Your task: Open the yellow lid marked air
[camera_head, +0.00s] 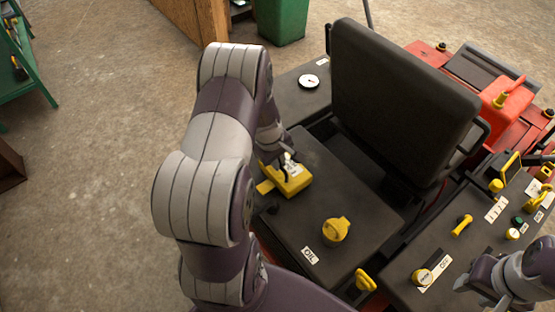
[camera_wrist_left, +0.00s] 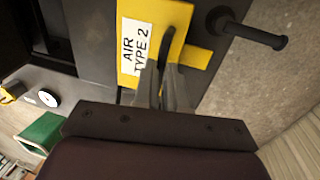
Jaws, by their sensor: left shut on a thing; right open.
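The yellow lid (camera_head: 294,184) lies on the dark machine deck left of the seat in the head view. In the left wrist view the yellow lid (camera_wrist_left: 130,71) carries a white label reading "AIR TYPE 2". My left gripper (camera_head: 287,160) reaches down onto the lid from above. In the wrist view my left gripper (camera_wrist_left: 168,70) has its fingers shut on the lid's dark handle (camera_wrist_left: 183,22). The fingers hide part of the lid. My right gripper (camera_head: 470,284) is open at the lower right, above the right-hand panel.
A yellow oil cap (camera_head: 336,230) stands on the deck in front of the lid. The black seat (camera_head: 401,98) rises to the right. A round gauge (camera_head: 309,81) is behind. A black peg (camera_wrist_left: 250,33) sticks out beside the lid. Bare floor (camera_head: 90,190) lies to the left.

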